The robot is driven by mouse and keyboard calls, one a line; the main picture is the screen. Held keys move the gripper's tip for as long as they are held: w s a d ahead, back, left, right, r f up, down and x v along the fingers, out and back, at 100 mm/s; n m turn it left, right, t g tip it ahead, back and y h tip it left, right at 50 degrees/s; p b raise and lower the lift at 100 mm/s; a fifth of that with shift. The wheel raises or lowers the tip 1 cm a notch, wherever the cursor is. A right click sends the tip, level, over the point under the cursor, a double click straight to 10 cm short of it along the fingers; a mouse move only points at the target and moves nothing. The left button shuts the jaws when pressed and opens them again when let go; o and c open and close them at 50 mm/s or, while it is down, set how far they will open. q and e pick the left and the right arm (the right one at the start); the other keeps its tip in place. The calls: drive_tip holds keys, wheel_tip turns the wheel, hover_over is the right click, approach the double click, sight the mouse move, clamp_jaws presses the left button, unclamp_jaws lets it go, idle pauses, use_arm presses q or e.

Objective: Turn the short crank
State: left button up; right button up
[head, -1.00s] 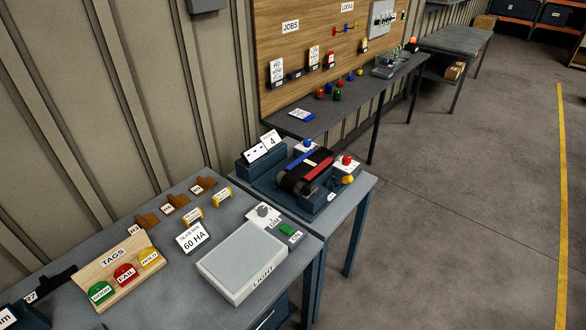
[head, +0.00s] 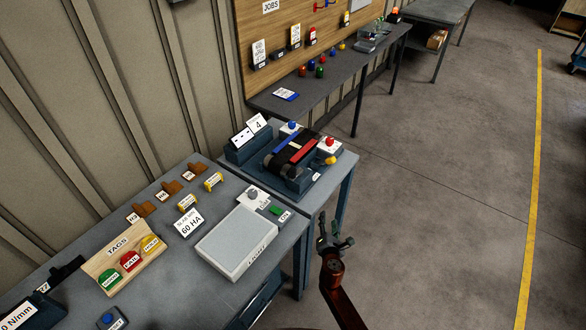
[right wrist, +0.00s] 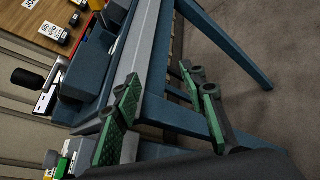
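The belt press (head: 290,158) stands on the far part of the blue-grey bench, with a black belt over rollers and red and blue bars. A small yellow knob (head: 327,160) at its right side may be the crank's handle; I cannot tell short from long. In the right wrist view a black handle (right wrist: 27,78) on a thin rod shows at the left; its link to the press is unclear. My right gripper (head: 335,236) is open and empty, beside the bench's right edge and apart from the press. Its spread green-padded fingers show in the right wrist view (right wrist: 163,106). My left gripper is out of view.
The near bench holds a white light box (head: 237,245), a tags board (head: 122,262) and small labelled blocks. A red button (head: 331,142) and a blue button (head: 292,125) stand by the press. The floor (head: 430,220) on the right is clear.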

sight(293, 174)
drive_tip(key=w+a+r+n+t+y, duration=0.1)
drive_tip(key=w+a+r+n, duration=0.1)
drive_tip(key=a+r+n, duration=0.1)
drive_tip(key=w+a+r+n+t+y, duration=0.1)
drive_tip(key=w+a+r+n, duration=0.1)
drive_tip(key=a+r+n, duration=0.2)
drive_tip(key=w+a+r+n+t+y, duration=0.1)
drive_tip(key=w+a+r+n, duration=0.1)
drive_tip(key=a+r, duration=0.4)
drive_tip(key=shift+w+a+r+n+y+p, duration=0.1)
drive_tip(key=shift+a+r+n+y+p, duration=0.1)
drive_tip(key=shift+r+n, duration=0.4)
drive_tip(key=shift+w+a+r+n+y+p, duration=0.1)
drive_tip(key=shift+r+n+y+p, duration=0.1)
drive_tip(key=shift+r, duration=0.65)
drive_tip(key=w, duration=0.1)
drive_tip(key=w+b, duration=0.1)
drive_tip(key=w, duration=0.2)
drive_tip(key=shift+w+a+f+b, duration=0.15)
drive_tip(key=shift+w+a+b, duration=0.2)
drive_tip(key=shift+w+b, duration=0.05)
drive_tip(key=shift+w+a+b, duration=0.15)
drive_tip(key=shift+w+b, duration=0.15)
drive_tip(key=shift+w, duration=0.6)
drive_tip(key=shift+c, duration=0.2)
clamp_jaws()
